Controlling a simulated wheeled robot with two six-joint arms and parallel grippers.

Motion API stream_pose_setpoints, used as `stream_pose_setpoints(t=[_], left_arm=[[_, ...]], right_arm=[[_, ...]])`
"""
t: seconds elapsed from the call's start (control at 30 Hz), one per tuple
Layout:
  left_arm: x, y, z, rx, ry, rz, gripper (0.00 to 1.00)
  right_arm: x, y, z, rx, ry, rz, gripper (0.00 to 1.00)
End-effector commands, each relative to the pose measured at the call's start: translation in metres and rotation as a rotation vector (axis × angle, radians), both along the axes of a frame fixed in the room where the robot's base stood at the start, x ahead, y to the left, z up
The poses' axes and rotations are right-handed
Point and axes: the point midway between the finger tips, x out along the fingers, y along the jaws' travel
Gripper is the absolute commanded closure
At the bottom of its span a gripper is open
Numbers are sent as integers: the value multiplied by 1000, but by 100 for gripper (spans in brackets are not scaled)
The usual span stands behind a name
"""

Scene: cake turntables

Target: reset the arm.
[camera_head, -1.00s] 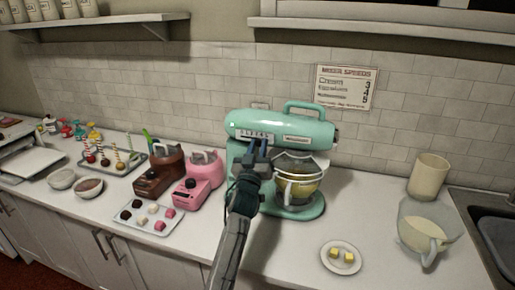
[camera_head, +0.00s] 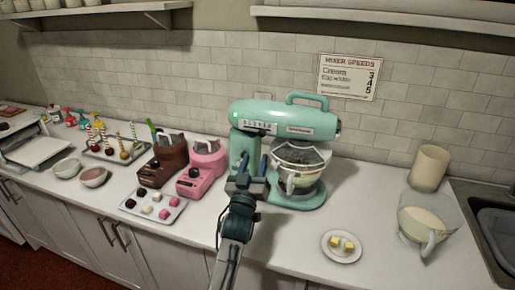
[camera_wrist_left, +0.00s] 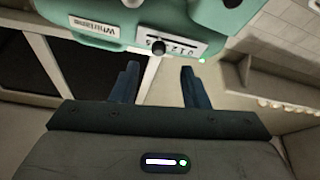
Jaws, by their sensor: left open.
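A mint-green stand mixer (camera_head: 290,121) stands on the counter against the tiled wall, with a clear bowl (camera_head: 300,180) under its head. A row of speed marks and a small dark knob sit on its side panel, seen close up in the left wrist view (camera_wrist_left: 175,45). My left gripper (camera_head: 252,166) is in front of the mixer's column, below the panel and left of the bowl. Its two blue fingers are spread and nothing is between them; they also show in the left wrist view (camera_wrist_left: 158,85). My right gripper is out of view.
A plate with yellow cubes (camera_head: 326,254) and a jug (camera_head: 426,222) stand to the right, near a cream canister (camera_head: 429,167) and a sink. Pink (camera_head: 203,171) and brown (camera_head: 161,173) machines and a tray of sweets (camera_head: 136,216) are to the left. The front counter is partly clear.

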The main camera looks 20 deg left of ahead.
Motion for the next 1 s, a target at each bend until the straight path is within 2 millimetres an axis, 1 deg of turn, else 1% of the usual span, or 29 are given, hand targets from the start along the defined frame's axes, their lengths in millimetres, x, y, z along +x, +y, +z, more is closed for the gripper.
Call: stream_pose_setpoints(t=[0.03, 0.2, 0.5, 0.57, 0.6, 0.67, 0.77, 0.8, 0.87, 0.9, 0.97, 1.0], left_arm=[[-6, 0, -2, -1, 1, 0, 59], [-14, -1, -5, 0, 1, 1, 59], [-15, -1, -6, 0, 1, 1, 59], [-16, 1, -9, 1, 14, 4, 59], [-19, 4, -15, 3, 33, 10, 59], [-27, 11, -30, 7, 91, 25, 59], [-51, 29, -69, 23, 253, 58, 59], [-66, 37, -88, 33, 337, 72, 59], [-93, 48, -117, 52, 474, 88, 59], [-112, 54, -136, 64, 567, 93, 59], [-145, 62, -162, 87, 707, 95, 59], [-167, 66, -177, 103, 798, 91, 59]], right_arm=[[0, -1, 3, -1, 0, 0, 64], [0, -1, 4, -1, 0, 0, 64], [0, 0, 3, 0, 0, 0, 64], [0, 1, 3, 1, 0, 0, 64], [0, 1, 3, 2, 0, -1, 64], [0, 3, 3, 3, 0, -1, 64], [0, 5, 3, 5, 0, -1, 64], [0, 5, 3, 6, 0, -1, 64], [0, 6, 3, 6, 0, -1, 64], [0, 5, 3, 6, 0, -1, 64], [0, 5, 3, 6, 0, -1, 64], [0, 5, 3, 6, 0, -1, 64]])
